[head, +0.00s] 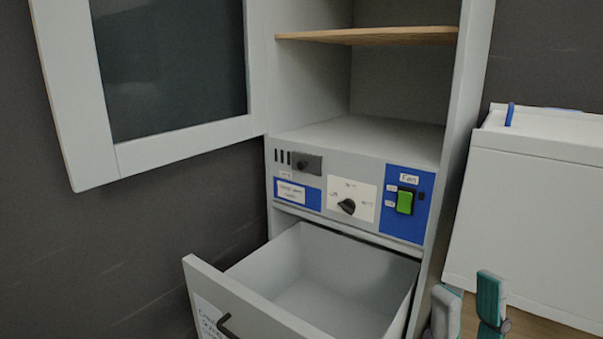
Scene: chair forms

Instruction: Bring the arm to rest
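My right gripper (469,287) shows at the bottom right of the head view, with its two teal-padded fingers pointing up. The fingers are apart and I see nothing between them. It is to the right of the open drawer (240,300) and in front of the white box-like body (530,220). The rest of my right arm is cut off by the bottom edge. My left gripper is not in view.
A grey cabinet (452,120) stands with its glazed door (185,142) swung open to the left. Its wooden shelf (375,36) and lower compartment are bare. A panel has a black knob (347,206) and a green fan switch (405,202). The pulled-out drawer looks empty.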

